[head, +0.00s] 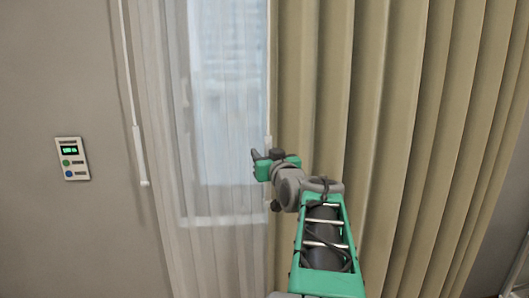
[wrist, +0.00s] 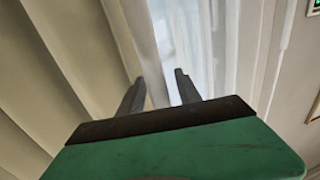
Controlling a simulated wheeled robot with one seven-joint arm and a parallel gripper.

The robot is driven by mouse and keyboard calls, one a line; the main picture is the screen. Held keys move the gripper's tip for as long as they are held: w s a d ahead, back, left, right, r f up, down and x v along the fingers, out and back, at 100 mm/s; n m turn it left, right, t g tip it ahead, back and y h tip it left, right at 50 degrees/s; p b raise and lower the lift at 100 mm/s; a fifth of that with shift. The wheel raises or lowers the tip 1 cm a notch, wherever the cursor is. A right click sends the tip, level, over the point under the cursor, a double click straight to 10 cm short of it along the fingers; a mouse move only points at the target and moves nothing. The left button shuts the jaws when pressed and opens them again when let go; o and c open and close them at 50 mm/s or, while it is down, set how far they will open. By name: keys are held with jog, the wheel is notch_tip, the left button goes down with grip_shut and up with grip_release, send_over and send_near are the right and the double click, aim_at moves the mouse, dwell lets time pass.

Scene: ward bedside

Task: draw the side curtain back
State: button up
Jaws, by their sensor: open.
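The beige pleated curtain (head: 390,120) hangs in deep folds over the right half of the head view. Its left edge meets a sheer white curtain (head: 165,120) over a bright window. A slim white bar (head: 268,125) shows at that edge, partly hidden by my gripper (head: 258,157). In the wrist view, my gripper (wrist: 160,78) is open, its two dark fingers apart. The beige curtain (wrist: 50,70) fills the left there. A pale upright strip (wrist: 141,35) lies in line with the gap between the fingers. I cannot tell whether the fingers touch it.
A white wand (head: 138,150) hangs at the left edge of the sheer curtain. A small wall panel (head: 72,158) with a green display is fixed to the grey wall (head: 60,60) further left. A dark grey area shows at the lower right, beyond the beige curtain.

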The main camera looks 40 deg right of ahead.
jog(key=shift+c, duration=0.5)
grip_shut()
dwell(0.9)
